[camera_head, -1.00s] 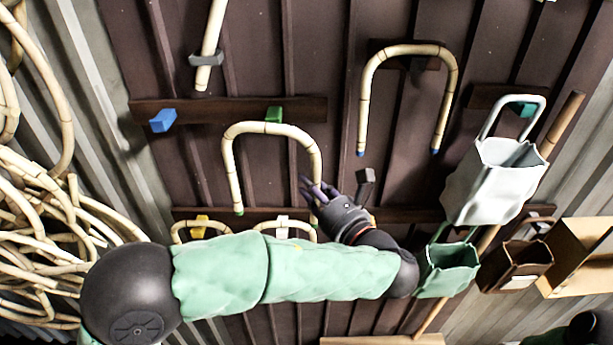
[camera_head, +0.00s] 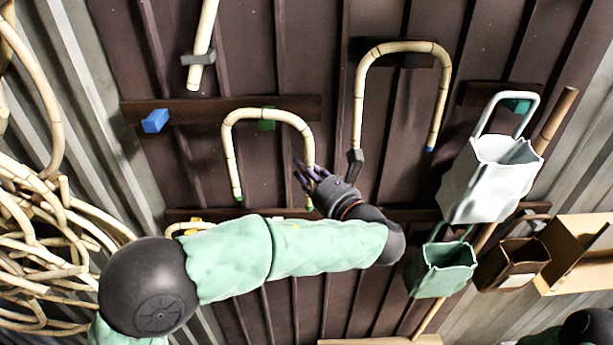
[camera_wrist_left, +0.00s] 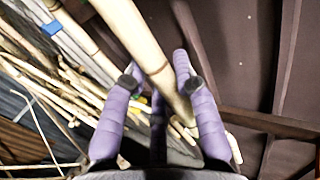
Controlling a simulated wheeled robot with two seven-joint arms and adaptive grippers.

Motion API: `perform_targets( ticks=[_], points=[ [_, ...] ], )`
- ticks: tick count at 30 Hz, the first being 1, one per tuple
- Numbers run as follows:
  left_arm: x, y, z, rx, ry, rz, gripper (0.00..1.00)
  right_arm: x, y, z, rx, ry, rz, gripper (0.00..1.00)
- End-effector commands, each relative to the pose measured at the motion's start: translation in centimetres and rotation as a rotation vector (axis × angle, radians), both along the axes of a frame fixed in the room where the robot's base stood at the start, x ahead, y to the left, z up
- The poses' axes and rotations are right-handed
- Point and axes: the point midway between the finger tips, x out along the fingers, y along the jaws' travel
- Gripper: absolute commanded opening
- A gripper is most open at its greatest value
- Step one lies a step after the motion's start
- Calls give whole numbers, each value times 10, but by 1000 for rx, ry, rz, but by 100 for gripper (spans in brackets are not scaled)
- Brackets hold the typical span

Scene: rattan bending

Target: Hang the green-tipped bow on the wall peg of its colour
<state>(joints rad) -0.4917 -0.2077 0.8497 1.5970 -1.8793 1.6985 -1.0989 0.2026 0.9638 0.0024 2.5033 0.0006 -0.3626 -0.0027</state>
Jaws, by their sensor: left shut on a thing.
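The green-tipped bow (camera_head: 229,150) is an upside-down U of pale rattan with a green tip on each leg. My left gripper (camera_head: 311,182) is shut on its right leg in the head view. In the left wrist view the purple fingers (camera_wrist_left: 160,100) are around the pale leg (camera_wrist_left: 150,45). The green peg (camera_head: 267,124) is on the upper dark rail, left of the gripper. The bow's top bend crosses the picture just above the peg's middle. I cannot tell whether the bow touches the peg. My right gripper is out of view.
A blue peg (camera_head: 155,120) is on the same rail (camera_head: 190,107). A blue-tipped bow (camera_head: 447,75) hangs to the right. A white bin (camera_head: 490,180) and a green bin (camera_head: 443,268) are at the right. Loose rattan (camera_head: 45,230) is piled at the left.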

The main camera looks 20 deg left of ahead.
Motion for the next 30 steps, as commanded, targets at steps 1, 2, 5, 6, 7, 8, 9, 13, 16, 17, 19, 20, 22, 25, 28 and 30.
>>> perform_targets(
  ticks=[1,2,5,6,7,8,9,13,16,17,19,20,22,25,28,30],
  points=[
    [3,2,0,0,0,1,0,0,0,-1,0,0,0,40],
    [4,2,0,0,0,1,0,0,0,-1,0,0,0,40],
    [10,5,-1,0,0,2,0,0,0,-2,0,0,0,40],
    [12,6,-1,0,0,2,0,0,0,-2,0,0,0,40],
    [13,7,-2,0,1,2,0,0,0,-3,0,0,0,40],
    [15,8,-2,0,1,2,0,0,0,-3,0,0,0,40],
    [17,9,-2,0,0,1,0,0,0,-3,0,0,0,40],
    [24,12,-2,0,-1,1,0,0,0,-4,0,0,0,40],
    [29,15,-2,0,-1,2,0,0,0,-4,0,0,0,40],
    [31,16,-3,0,-1,2,0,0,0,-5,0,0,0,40],
    [34,17,-5,1,1,0,0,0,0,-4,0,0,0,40],
    [35,17,-6,1,1,0,0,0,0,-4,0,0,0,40],
    [37,19,-7,0,0,1,0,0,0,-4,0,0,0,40],
    [40,20,-9,0,0,1,0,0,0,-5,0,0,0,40],
    [42,20,-10,1,-1,1,0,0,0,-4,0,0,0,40],
    [42,21,-11,0,-1,1,0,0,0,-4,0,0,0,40]
  ],
)
